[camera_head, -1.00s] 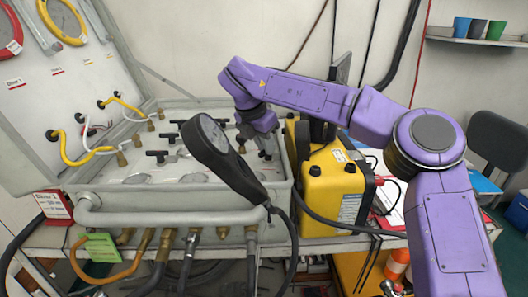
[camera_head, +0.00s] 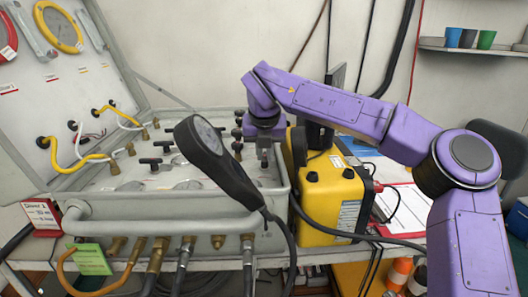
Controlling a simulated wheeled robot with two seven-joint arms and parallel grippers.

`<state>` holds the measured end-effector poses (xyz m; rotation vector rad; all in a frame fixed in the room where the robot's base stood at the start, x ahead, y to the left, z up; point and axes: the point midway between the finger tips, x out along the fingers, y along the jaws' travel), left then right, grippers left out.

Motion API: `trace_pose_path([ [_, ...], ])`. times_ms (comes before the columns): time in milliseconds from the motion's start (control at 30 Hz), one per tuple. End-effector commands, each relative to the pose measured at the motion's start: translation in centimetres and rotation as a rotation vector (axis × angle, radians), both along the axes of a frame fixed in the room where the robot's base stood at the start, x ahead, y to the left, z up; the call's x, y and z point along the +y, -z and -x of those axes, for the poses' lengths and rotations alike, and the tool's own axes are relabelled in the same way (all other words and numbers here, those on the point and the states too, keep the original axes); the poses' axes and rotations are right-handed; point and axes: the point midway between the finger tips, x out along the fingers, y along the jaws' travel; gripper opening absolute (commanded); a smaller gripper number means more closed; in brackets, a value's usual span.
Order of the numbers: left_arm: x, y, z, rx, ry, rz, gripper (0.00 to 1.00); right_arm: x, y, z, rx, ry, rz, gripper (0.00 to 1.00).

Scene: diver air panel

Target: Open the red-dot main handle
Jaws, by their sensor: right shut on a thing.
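The air panel (camera_head: 120,205) is an open grey case with dark T-shaped handles, brass fittings and hoses. A dark handle (camera_head: 156,163) lies on its face left of the black hand-held gauge. More small dark handles with reddish marks (camera_head: 238,134) stand in a column near the right edge. My purple right arm reaches over from the right, its right gripper (camera_head: 264,160) pointing down at the panel's right end. It is shut on a small part there, seemingly a handle; the part is mostly hidden and no red dot on it can be made out. My left gripper is not in view.
A black gauge (camera_head: 205,145) on a hose stands up in front of the panel, left of my gripper. A yellow case (camera_head: 333,195) stands close on the right. The open lid (camera_head: 60,100) rises at left. Cups (camera_head: 468,38) stand on a shelf at upper right.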

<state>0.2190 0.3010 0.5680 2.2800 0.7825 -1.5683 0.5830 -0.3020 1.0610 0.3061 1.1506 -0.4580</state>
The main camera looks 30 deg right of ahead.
Motion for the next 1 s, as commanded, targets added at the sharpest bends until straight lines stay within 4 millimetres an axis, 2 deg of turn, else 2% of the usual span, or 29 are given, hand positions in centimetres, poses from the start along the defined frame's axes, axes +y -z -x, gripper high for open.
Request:
trace_pose_path([
  [533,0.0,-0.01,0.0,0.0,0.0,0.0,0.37,-0.1,-0.17,-0.03,-0.005,-0.024,0.0,0.0],
  [567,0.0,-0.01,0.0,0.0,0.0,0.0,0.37,-0.09,-0.16,-0.03,-0.005,-0.024,0.0,0.21],
  [600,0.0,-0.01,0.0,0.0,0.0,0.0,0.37,-0.08,-0.16,-0.03,-0.005,-0.024,0.0,0.34],
  [633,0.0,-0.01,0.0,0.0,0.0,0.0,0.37,-0.08,-0.14,-0.02,-0.005,-0.024,0.0,0.4],
  [900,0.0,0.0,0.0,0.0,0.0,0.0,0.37,-0.05,-0.12,0.01,-0.002,-0.023,0.0,0.4],
  [1000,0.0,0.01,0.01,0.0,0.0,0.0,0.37,0.12,-0.96,0.25,-0.004,-0.023,0.001,0.4],
])
